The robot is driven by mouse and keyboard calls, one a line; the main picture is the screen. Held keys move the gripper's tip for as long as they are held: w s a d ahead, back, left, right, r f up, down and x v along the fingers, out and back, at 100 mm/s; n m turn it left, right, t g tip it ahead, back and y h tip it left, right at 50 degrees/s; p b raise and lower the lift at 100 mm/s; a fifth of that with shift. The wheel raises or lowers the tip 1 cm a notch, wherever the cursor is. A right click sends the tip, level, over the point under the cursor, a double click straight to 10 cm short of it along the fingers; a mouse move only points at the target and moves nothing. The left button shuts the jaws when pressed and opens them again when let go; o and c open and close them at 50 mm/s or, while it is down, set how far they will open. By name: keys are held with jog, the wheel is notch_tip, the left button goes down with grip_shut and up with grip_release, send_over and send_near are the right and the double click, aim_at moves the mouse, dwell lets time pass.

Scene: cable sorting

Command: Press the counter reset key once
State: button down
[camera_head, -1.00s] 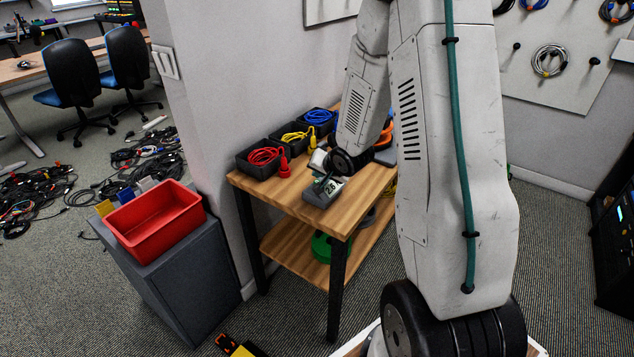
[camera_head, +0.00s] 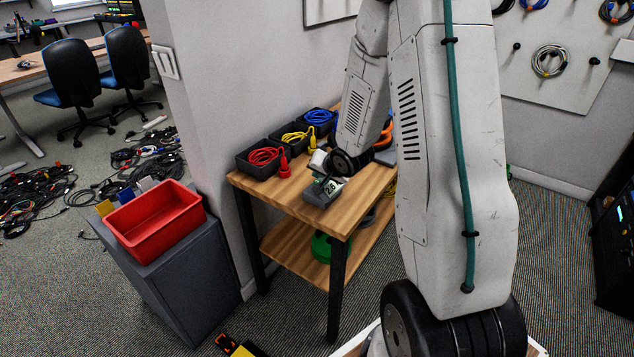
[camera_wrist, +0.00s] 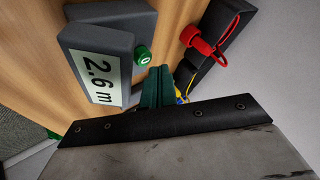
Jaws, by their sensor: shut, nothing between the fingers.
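The counter is a dark grey box (camera_head: 320,198) near the front edge of the wooden table. In the wrist view its pale display (camera_wrist: 98,78) reads 2.6 m. A round green key (camera_wrist: 143,56) marked 0 sits beside the display on the counter; I take it as the reset key. My gripper's teal fingers (camera_wrist: 158,74) are shut and empty, with their tips close beside the green key. I cannot tell whether they touch anything. In the head view my wrist hangs over the table beside the counter, and the key cannot be made out.
Black bins with red (camera_head: 262,158), yellow (camera_head: 296,138) and blue (camera_head: 318,118) cables stand along the wall side of the table. A red plug (camera_wrist: 202,42) stands near my fingers. A red tray (camera_head: 155,222) sits on a grey cabinet at the left.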

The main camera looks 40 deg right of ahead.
jog(key=shift+f, duration=0.35)
jog(key=shift+f, duration=0.5)
dwell(0.6)
dwell(0.3)
jog(key=shift+r, duration=0.95)
jog(key=shift+r, duration=2.5)
